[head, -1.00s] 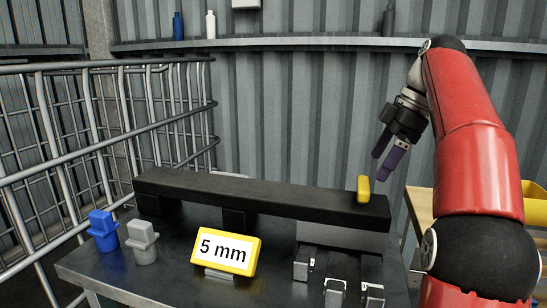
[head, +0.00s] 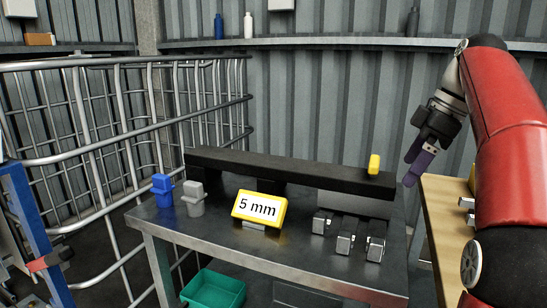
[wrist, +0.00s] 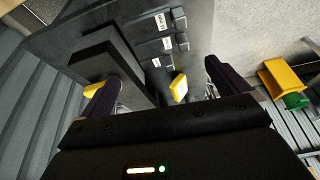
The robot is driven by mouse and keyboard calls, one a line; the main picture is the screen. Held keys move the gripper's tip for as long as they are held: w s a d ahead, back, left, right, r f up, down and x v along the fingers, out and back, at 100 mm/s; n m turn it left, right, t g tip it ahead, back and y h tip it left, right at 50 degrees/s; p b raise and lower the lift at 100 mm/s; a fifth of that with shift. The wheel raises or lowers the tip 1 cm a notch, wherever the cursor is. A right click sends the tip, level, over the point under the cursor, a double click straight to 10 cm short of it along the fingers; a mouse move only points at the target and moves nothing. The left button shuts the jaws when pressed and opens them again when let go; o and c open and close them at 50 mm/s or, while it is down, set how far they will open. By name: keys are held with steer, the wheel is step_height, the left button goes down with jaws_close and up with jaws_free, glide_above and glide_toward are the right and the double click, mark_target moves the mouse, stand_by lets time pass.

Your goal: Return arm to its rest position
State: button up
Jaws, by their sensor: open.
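My gripper (head: 420,163) hangs at the end of my red arm on the right of the head view, its dark purple fingers pointing down. It is open and empty, just right of the black bar's right end and apart from it. The wrist view also shows my gripper (wrist: 160,95), with its two fingers spread and nothing held between them. A small yellow piece (head: 374,164) stands on the right end of the black bar (head: 285,171) on the metal table (head: 240,250).
A yellow-framed "5 mm" sign (head: 259,208), a blue block (head: 162,190), a grey block (head: 194,198) and metal blocks (head: 346,238) are on the table. A railing cage (head: 110,150) stands left, a green bin (head: 214,288) below. A wooden surface (head: 442,220) is at right.

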steer(key=s+a+f+m+t+h, duration=0.1)
steer(key=s+a+f+m+h, duration=0.1)
steer(key=s+a+f+m, duration=0.6)
steer(key=s+a+f+m+t+h, duration=0.1)
steer(key=s+a+f+m+t, duration=0.1)
steer(key=s+f, duration=1.1)
step_height(320, 180, down, 3)
steer(key=a+m, duration=0.1)
steer(key=m, duration=0.1)
steer(key=shift+s+a+m+t+h, duration=0.2)
steer(key=shift+s+m+t+h, duration=0.2)
